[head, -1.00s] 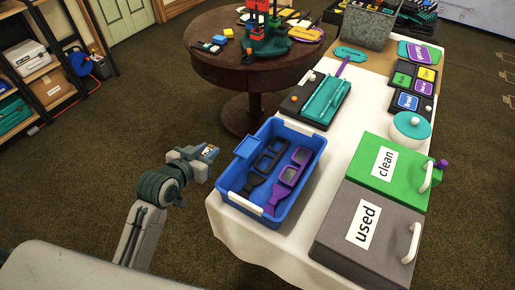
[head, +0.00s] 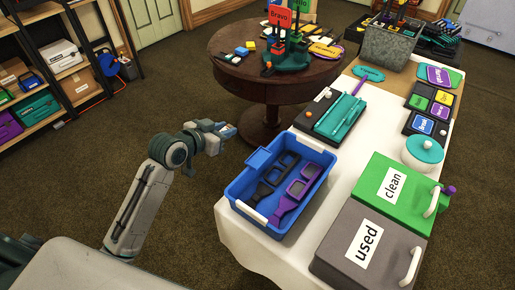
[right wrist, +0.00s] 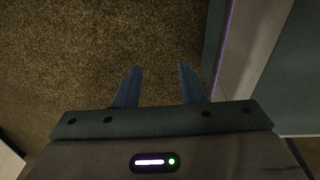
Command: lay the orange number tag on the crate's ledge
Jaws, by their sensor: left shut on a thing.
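The blue crate (head: 236,190) stands at the near left corner of the white-clothed table. Its small flat blue ledge (head: 259,157) juts at the back left corner and looks bare. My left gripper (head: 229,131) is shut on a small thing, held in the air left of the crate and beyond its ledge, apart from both. The fingers hide most of that thing, and I cannot make out its colour or any number. My right gripper (right wrist: 159,84) is open and empty above brown carpet in the right wrist view.
Dark and purple paddle-like frames (head: 297,190) lie in the crate. A grey "used" box (head: 345,225) and green "clean" box (head: 410,177) stand to its right. A black tray (head: 312,110) lies behind it. The round table (head: 245,88) stands beyond.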

